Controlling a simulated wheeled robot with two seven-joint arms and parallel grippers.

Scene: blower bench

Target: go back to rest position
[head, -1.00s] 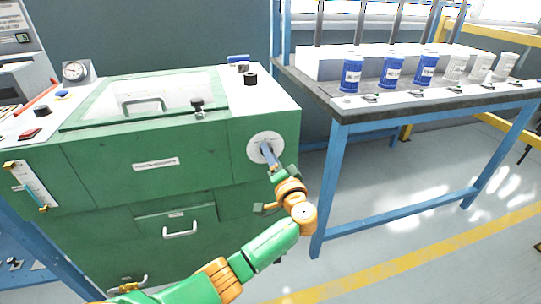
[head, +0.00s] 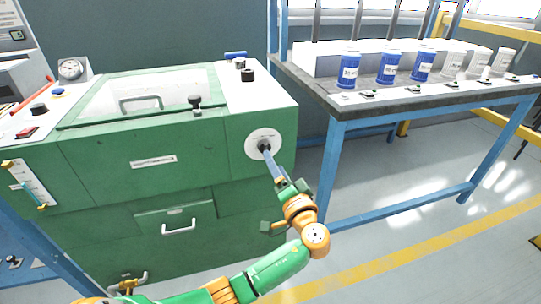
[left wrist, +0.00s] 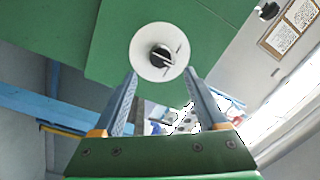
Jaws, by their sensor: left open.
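My left gripper (head: 272,166) is in front of the right part of the green machine's front (head: 90,160), near a round white plate (head: 254,143) with a dark centre. In the left wrist view the two fingers (left wrist: 158,98) are apart with nothing between them. Beyond their tips is the white plate (left wrist: 141,66) with its dark centre knob (left wrist: 160,57). In the head view a fingertip overlaps the plate's lower edge; I cannot tell whether it touches. My right gripper is in neither view.
A blue-framed bench (head: 333,150) at the right bears blue canisters (head: 389,68) and pale canisters (head: 478,61). The floor (head: 400,190) under the bench looks clear.

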